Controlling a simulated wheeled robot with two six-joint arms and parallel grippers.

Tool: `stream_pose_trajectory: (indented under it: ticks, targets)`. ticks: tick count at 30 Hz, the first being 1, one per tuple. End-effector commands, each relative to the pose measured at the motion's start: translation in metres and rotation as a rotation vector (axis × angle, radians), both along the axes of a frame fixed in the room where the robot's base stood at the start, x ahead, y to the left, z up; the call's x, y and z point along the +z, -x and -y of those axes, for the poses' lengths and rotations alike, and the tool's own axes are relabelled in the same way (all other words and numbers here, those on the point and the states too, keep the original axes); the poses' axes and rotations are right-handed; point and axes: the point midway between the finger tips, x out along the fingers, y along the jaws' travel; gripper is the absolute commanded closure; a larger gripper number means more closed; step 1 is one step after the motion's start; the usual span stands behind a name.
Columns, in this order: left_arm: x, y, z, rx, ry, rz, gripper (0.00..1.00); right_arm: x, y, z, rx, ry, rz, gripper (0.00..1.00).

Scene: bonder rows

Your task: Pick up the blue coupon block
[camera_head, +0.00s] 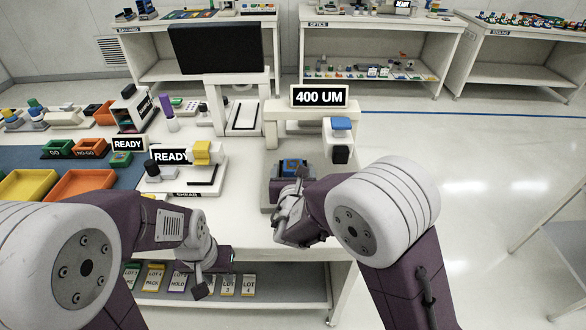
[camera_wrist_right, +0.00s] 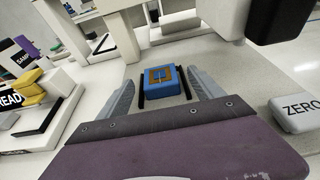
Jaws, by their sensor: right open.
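The blue coupon block (camera_head: 291,163) has a tan square mark on top. It sits on the grey stage of the station with the 400 UM display, and it also shows in the right wrist view (camera_wrist_right: 165,84). My right gripper (camera_head: 297,178) is at the near side of the block.
The 400 UM display (camera_head: 319,96) and its white frame stand behind the block. A blue-topped head (camera_head: 340,124) hangs close to its right. A READY station with a yellow part (camera_head: 202,152) is at left. A ZERO button (camera_wrist_right: 296,113) is right of my gripper.

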Motion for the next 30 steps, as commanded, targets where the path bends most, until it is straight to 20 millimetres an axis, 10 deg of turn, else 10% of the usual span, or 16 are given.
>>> stream_pose_trajectory:
  ticks: [10,18,25,30]
  targets:
    - [0.0,0.0,0.0,0.0,0.0,0.0,0.64,-0.004,-0.014,0.0,0.001,0.0,0.0,0.24]
    - [0.0,0.0,0.0,0.0,0.0,0.0,0.64,-0.004,-0.014,0.0,0.001,-0.001,0.0,0.99]
    - [0.002,0.0,0.0,0.0,0.0,0.0,0.64,0.002,-0.014,0.0,0.0,-0.002,0.002,0.99]
    - [0.014,0.0,0.0,0.0,0.0,0.0,0.64,0.043,-0.014,-0.001,0.0,-0.006,0.006,0.99]
